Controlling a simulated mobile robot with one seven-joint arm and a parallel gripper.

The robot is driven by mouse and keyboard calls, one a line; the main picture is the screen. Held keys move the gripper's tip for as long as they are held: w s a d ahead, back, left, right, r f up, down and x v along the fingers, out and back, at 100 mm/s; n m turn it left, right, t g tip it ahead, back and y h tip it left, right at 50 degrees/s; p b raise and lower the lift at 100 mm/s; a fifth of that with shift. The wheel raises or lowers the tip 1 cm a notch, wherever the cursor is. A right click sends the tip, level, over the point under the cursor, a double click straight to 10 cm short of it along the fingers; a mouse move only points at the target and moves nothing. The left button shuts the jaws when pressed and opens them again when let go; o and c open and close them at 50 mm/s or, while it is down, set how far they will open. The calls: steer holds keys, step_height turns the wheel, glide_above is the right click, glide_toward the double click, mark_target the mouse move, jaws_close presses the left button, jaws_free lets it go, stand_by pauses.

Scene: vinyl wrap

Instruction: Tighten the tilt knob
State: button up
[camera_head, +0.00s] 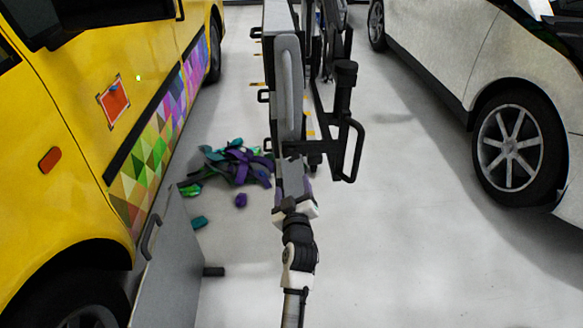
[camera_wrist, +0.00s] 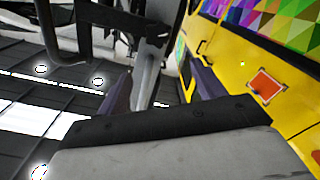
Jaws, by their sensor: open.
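A tall grey and black stand (camera_head: 289,85) rises in the middle of the head view. A black cylindrical part (camera_head: 346,73), which may be the tilt knob, tops a black post on its right side; I cannot tell for sure. A black looped handle (camera_head: 357,150) sits lower on that side. In the wrist view my gripper (camera_wrist: 163,76) is open, with dark purple fingers apart. A black part of the stand (camera_wrist: 157,38) shows beyond and between the fingers, and I see nothing gripped.
A yellow van (camera_head: 130,60) with a patterned stripe stands close on the left, a white car (camera_head: 440,50) on the right. Coloured scraps (camera_head: 238,163) lie on the floor by the van. A grey panel (camera_head: 172,265) stands at lower left. The floor towards the white car is clear.

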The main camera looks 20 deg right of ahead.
mark_target(292, 156)
steer(key=p+x, duration=0.1)
steer(key=x, duration=0.3)
steer(key=p+x, duration=0.1)
steer(key=x, duration=0.4)
steer(key=d+f+p+x, duration=0.1)
steer(key=x, duration=0.3)
steer(key=shift+w, duration=0.2)
steer(key=c, duration=1)
